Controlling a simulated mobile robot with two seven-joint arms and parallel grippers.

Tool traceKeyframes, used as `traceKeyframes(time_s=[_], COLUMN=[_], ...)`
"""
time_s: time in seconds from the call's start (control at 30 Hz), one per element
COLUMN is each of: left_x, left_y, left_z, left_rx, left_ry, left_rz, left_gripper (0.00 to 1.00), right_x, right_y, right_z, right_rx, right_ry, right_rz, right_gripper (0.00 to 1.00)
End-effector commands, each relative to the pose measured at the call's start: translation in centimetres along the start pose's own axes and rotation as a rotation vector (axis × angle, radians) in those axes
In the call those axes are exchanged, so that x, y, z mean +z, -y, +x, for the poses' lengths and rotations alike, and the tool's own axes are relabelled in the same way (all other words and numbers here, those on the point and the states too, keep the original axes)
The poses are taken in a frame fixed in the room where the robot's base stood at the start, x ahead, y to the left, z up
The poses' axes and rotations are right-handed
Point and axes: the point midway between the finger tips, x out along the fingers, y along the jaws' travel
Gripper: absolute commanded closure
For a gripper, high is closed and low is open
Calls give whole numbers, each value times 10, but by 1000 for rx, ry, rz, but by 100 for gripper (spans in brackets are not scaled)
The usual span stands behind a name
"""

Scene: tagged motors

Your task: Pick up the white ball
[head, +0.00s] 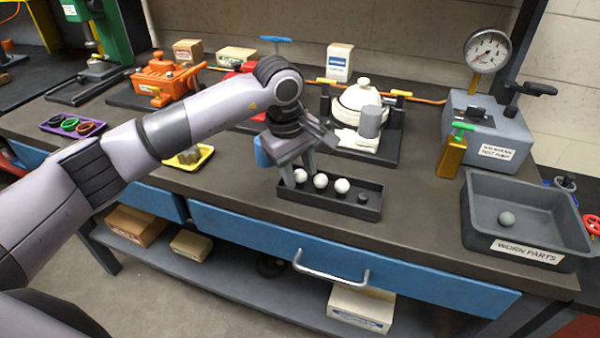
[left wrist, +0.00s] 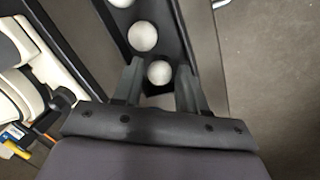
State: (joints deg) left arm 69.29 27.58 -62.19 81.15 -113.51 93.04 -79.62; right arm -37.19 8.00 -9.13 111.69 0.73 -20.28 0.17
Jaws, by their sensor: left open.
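Three white balls sit in a row in a narrow black tray (head: 322,201) on the workbench: the left ball (head: 300,176), the middle ball (head: 321,181) and the right ball (head: 342,186). My left gripper (head: 299,172) is open and points down at the tray's left end. In the left wrist view, one white ball (left wrist: 159,72) lies between the fingertips of my left gripper (left wrist: 159,75), with a second white ball (left wrist: 142,37) just beyond. I cannot tell whether the fingers touch the ball. My right gripper is out of view.
A dark round piece (head: 363,198) sits at the tray's right end. A grey "WORN PARTS" bin (head: 480,215) holds a grey ball (head: 507,218). Behind the tray stands a white valve-like part (head: 358,98) on a black base. The bench front between tray and bin is clear.

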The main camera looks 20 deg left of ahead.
Motion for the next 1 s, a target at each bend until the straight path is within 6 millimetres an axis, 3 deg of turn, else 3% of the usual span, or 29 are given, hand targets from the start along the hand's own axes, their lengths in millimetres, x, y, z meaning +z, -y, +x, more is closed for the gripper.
traceKeyframes(time_s=[0.13, 0.27, 0.73, 0.87, 1.0], left_x=[0, 0, 0, 0, 0], left_y=[0, 0, -1, -4, -10], left_z=[0, 0, -5, -16, -42], left_rx=[0, 0, 2, 3, 7], left_ry=[0, 1, 0, 0, -2], left_rz=[0, 0, -1, -1, -1], left_gripper=[58, 100, 100, 100, 100], right_x=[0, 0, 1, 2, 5], right_y=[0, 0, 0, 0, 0], right_z=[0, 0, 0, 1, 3], right_rx=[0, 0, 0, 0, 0], right_ry=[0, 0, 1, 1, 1], right_rz=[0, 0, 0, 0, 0], right_gripper=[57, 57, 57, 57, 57])
